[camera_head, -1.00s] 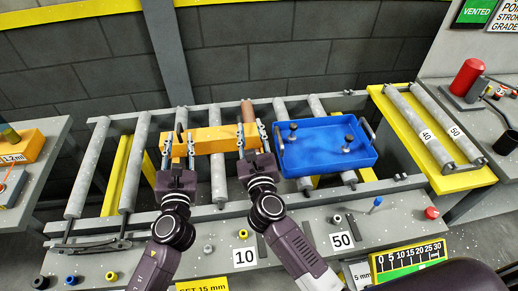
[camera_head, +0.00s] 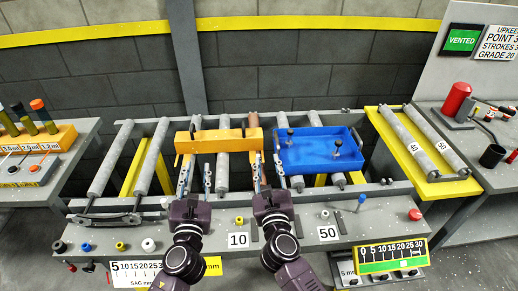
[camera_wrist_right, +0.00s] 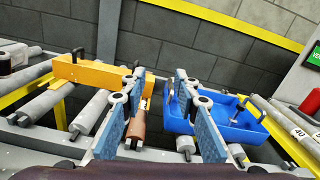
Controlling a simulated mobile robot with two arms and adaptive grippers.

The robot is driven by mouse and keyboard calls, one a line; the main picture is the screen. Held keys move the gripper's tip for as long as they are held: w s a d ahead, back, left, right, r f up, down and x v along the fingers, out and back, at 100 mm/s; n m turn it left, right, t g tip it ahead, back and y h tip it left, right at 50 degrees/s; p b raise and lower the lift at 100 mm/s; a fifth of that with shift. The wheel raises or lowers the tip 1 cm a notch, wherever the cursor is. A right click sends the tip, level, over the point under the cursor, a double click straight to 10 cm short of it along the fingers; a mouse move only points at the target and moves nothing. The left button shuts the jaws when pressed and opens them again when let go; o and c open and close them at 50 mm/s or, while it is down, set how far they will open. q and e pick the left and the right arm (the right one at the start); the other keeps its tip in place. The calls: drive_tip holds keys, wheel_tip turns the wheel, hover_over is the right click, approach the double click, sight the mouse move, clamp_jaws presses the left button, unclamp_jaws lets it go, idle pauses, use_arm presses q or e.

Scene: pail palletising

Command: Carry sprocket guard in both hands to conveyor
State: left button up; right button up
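The sprocket guard, taken to be the long orange piece (camera_head: 219,141) with dark upright handles, lies across the rollers of the conveyor (camera_head: 151,158). It also shows at the left in the right wrist view (camera_wrist_right: 92,73). My left gripper (camera_head: 196,178) is open and empty on the near side of the guard's left end. My right gripper (camera_head: 268,174) is open and empty on the near side of its right end. In the right wrist view its fingers (camera_wrist_right: 159,108) stand apart, with a brown roller visible between them.
A blue tray (camera_head: 303,165) with dark knobs sits on the rollers just right of the guard, close to my right gripper. A yellow frame with rollers (camera_head: 452,187) stands further right. The near ledge (camera_head: 140,233) carries small rings and knobs.

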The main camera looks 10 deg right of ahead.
use_arm(q)
drive_tip(key=shift+w+f, duration=0.2)
drive_tip(key=shift+w, duration=0.15)
use_arm(e)
drive_tip(key=s+a, duration=0.1)
drive_tip(key=s, duration=0.9)
drive_tip(key=shift+s, duration=0.2)
use_arm(q)
drive_tip(key=shift+s, duration=0.1)
drive_tip(key=shift+a, duration=0.15)
use_arm(e)
drive_tip(key=shift+a, duration=0.1)
